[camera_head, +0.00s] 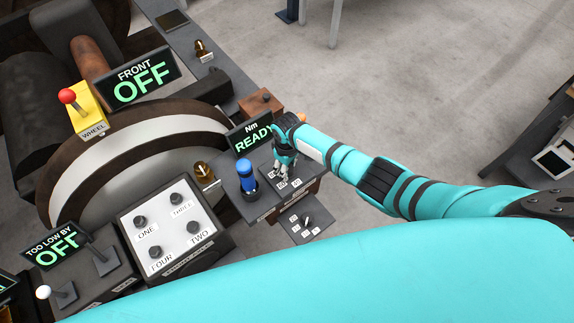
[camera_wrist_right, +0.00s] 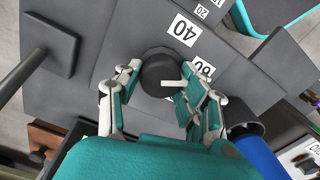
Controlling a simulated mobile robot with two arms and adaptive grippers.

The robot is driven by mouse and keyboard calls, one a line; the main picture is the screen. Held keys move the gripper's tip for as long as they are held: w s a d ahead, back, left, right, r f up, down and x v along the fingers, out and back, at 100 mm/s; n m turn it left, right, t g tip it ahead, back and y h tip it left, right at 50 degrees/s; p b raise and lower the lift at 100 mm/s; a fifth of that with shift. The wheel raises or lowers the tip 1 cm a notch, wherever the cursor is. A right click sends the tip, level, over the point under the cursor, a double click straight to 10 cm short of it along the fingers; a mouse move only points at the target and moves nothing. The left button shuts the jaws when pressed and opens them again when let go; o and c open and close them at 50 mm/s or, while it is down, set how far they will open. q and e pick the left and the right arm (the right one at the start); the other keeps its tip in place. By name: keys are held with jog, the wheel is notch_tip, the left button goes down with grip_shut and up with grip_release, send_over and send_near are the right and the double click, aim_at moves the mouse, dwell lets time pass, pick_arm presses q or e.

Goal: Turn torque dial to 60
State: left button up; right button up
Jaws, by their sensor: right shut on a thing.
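The torque dial is a round black knob (camera_wrist_right: 160,72) with a white pointer mark on a grey panel. The pointer extends rightward in the wrist view, near the partly covered 60 label (camera_wrist_right: 202,68). The 40 label (camera_wrist_right: 183,30) and 20 label (camera_wrist_right: 202,11) show beyond. My right gripper (camera_wrist_right: 158,84) has its fingers on both sides of the knob and is shut on it. In the head view my right gripper (camera_head: 283,172) covers the knob. The Nm display (camera_head: 251,137) reads READY. My left gripper is not in view.
A blue-topped handle (camera_head: 246,175) stands close left of my right gripper. A second small dial panel (camera_head: 304,224) sits just below. A white panel (camera_head: 174,232) with several knobs lies further left. Open floor (camera_head: 400,80) shows at upper right.

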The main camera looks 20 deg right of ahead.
jog(key=shift+m, duration=0.6)
jog(key=o, duration=1.1)
jog(key=shift+o, duration=0.2)
jog(key=shift+r, duration=0.15)
notch_tip(320, 180, up, 12)
